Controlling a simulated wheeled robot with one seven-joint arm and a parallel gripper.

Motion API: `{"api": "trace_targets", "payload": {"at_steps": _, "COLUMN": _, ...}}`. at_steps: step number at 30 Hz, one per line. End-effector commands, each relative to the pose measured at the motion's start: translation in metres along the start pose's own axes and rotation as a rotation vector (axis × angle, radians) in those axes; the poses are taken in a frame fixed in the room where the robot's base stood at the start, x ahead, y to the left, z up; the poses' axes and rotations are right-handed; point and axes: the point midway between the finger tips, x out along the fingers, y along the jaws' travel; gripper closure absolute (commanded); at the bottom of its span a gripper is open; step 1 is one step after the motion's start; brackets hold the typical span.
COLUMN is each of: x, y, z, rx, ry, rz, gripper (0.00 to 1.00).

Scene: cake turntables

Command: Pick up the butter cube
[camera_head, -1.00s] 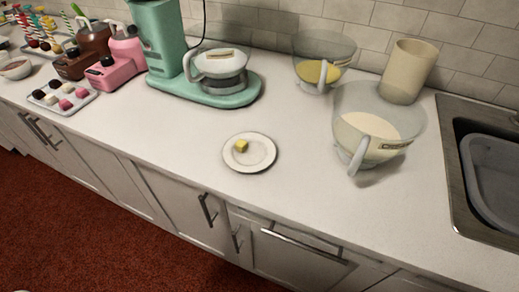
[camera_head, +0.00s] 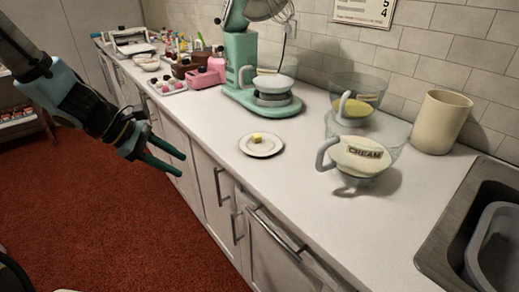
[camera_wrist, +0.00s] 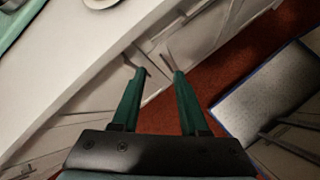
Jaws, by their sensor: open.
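The butter cube (camera_head: 257,137) is small and yellow. It sits near the middle of a round white plate (camera_head: 246,151) on the white counter in the head view. My gripper (camera_head: 181,164) is left of the plate, out over the floor in front of the cabinets. Its two green fingers are apart with nothing between them. In the wrist view the open gripper (camera_wrist: 158,76) points at the cabinet fronts. Part of the white plate (camera_wrist: 101,3) shows at the top edge there; the butter is out of that view.
A green stand mixer (camera_head: 240,62) stands behind the plate. A pitcher labelled CREAM (camera_head: 361,157), a bowl with yellow contents (camera_head: 355,108) and a beige canister (camera_head: 440,122) stand to the right, before the sink (camera_head: 478,205). The counter around the plate is clear.

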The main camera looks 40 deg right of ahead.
Motion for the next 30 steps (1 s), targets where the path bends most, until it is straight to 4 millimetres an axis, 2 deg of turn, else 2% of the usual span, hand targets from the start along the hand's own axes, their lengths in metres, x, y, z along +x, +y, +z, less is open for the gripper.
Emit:
{"api": "trace_targets", "payload": {"at_steps": 1, "x": 0.024, "y": 0.015, "z": 0.010, "rx": -0.103, "ry": -0.086, "rz": 0.044, "gripper": 0.56}}
{"api": "trace_targets", "payload": {"at_steps": 3, "x": 0.041, "y": 0.039, "z": 0.029, "rx": -0.232, "ry": -0.189, "rz": 0.096, "gripper": 0.56}}
{"api": "trace_targets", "payload": {"at_steps": 6, "x": 0.053, "y": 0.068, "z": 0.049, "rx": -0.384, "ry": -0.308, "rz": 0.152, "gripper": 0.56}}
{"api": "trace_targets", "payload": {"at_steps": 9, "x": 0.058, "y": 0.087, "z": 0.062, "rx": -0.485, "ry": -0.388, "rz": 0.185, "gripper": 0.56}}
{"api": "trace_targets", "payload": {"at_steps": 15, "x": 0.073, "y": 0.104, "z": 0.076, "rx": -0.550, "ry": -0.439, "rz": 0.202, "gripper": 0.56}}
{"api": "trace_targets", "payload": {"at_steps": 21, "x": 0.100, "y": 0.113, "z": 0.086, "rx": -0.547, "ry": -0.436, "rz": 0.202, "gripper": 0.56}}
{"api": "trace_targets", "payload": {"at_steps": 30, "x": 0.122, "y": 0.120, "z": 0.094, "rx": -0.548, "ry": -0.434, "rz": 0.200, "gripper": 0.56}}
